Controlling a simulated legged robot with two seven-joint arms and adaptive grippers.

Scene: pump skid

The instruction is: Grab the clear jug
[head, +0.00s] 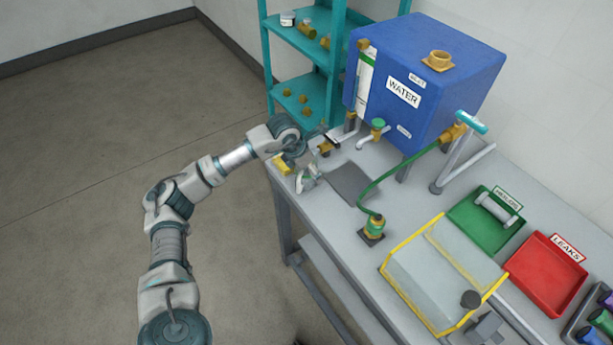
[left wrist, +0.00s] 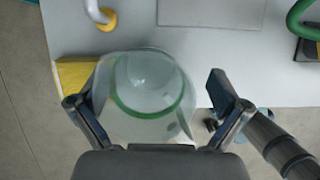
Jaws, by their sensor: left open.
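The clear jug (left wrist: 145,97), see-through with a green band, fills the middle of the left wrist view. It stands on the bench close to its edge. In the head view the jug (head: 308,179) is small and partly covered by my arm. My left gripper (left wrist: 155,105) is open, with one finger on each side of the jug. A gap shows between the jug and the right finger; the left finger is very near the wall, and I cannot tell if it touches. My right gripper is in neither view.
A yellow block (head: 283,165) sits beside the jug. The blue water tank (head: 425,75) with its tap (head: 377,128) stands behind, and a grey mat (head: 352,182) lies right of the jug. A green hose (head: 400,168), clear yellow-edged box (head: 440,275), green tray (head: 485,220) and red tray (head: 545,275) are farther right.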

